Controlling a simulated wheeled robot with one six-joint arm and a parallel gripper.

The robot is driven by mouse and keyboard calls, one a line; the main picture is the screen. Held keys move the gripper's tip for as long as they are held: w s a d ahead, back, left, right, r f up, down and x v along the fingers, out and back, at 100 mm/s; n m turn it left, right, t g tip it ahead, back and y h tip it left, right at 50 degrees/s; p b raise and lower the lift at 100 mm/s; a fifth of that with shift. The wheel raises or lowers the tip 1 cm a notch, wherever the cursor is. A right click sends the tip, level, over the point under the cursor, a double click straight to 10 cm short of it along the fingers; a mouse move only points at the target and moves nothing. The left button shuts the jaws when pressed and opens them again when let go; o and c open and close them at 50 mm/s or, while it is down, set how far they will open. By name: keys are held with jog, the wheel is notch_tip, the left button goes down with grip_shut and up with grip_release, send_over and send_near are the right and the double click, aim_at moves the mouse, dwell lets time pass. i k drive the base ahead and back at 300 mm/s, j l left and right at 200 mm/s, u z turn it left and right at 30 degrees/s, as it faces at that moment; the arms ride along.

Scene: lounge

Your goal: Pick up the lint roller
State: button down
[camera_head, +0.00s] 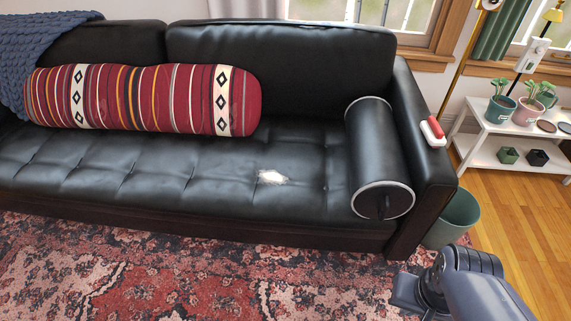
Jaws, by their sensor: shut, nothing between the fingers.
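The lint roller (433,131) appears to be the small red and white object lying on top of the right armrest of the black leather sofa (150,185). It lies near the armrest's outer edge, and nothing covers it. Part of my dark arm shows at the bottom right, in front of the sofa's right end and well below the lint roller. No gripper fingers can be made out. Nothing of mine touches the lint roller.
A black cylindrical bolster (375,150) leans inside the armrest. A striped red bolster (140,98) and a blue knitted throw (40,45) lie left. A green bin (456,218) stands beside the sofa. A white shelf (480,148) with potted plants stands right. A patterned rug (200,275) lies in front.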

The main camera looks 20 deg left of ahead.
aim_at(434, 134)
jog(key=i+l, duration=0.45)
jog(key=i, duration=0.15)
jog(key=i+l, duration=0.5)
jog(key=i, duration=0.1)
